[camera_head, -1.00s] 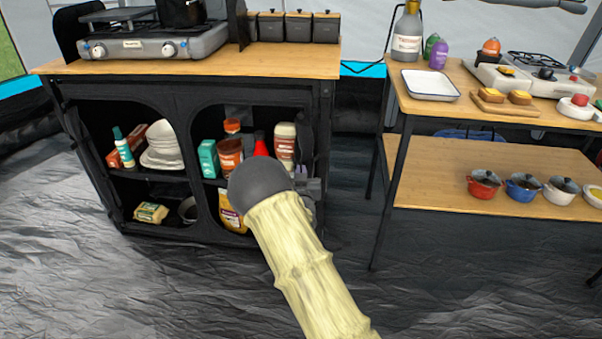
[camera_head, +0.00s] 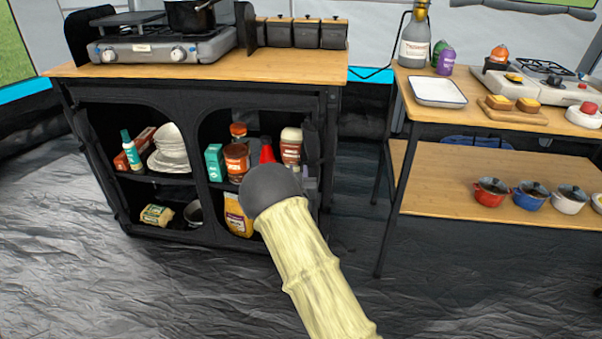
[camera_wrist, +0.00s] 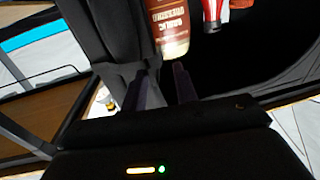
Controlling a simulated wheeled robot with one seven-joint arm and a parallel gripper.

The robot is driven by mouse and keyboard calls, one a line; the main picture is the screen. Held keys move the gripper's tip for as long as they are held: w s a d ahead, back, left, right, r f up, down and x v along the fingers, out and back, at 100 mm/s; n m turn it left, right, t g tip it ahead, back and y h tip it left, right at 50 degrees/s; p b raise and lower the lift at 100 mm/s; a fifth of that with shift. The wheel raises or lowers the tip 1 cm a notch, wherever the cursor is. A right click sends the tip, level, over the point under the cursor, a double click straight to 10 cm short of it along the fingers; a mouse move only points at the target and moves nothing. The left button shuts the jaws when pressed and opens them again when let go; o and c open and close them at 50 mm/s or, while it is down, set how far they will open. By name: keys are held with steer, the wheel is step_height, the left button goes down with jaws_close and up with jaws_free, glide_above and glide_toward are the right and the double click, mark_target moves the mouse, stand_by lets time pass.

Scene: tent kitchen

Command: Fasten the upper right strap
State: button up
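The black fabric cabinet (camera_head: 190,85) has two arched openings. A dark rolled flap (camera_head: 313,140) hangs at the right edge of the right opening, and a dark fabric edge fills the upper left of the wrist view (camera_wrist: 112,40). I cannot pick out the upper right strap clearly in either view. My gripper shows in the wrist view (camera_wrist: 163,85) as two purplish fingers with a gap between them, beside the fabric edge and below a garlic bottle (camera_wrist: 168,28). I see nothing clearly held. In the head view, my arm hides most of the gripper in front of the right opening.
The right opening holds a teal box (camera_head: 214,162), a brown jar (camera_head: 236,162) and a red-topped bottle (camera_head: 267,153). A stove (camera_head: 165,45) stands on the cabinet top. A wooden two-level table (camera_head: 440,185) with several pots stands to the right. The floor in front is clear.

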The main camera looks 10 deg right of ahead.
steer(key=shift+w+d, duration=0.15)
steer(key=shift+a, duration=0.25)
steer(key=shift+s+d, duration=0.3)
steer(key=s+a+p, duration=0.3)
steer(key=s+p, duration=0.1)
steer(key=s, duration=1.3)
steer(key=shift+a, duration=0.15)
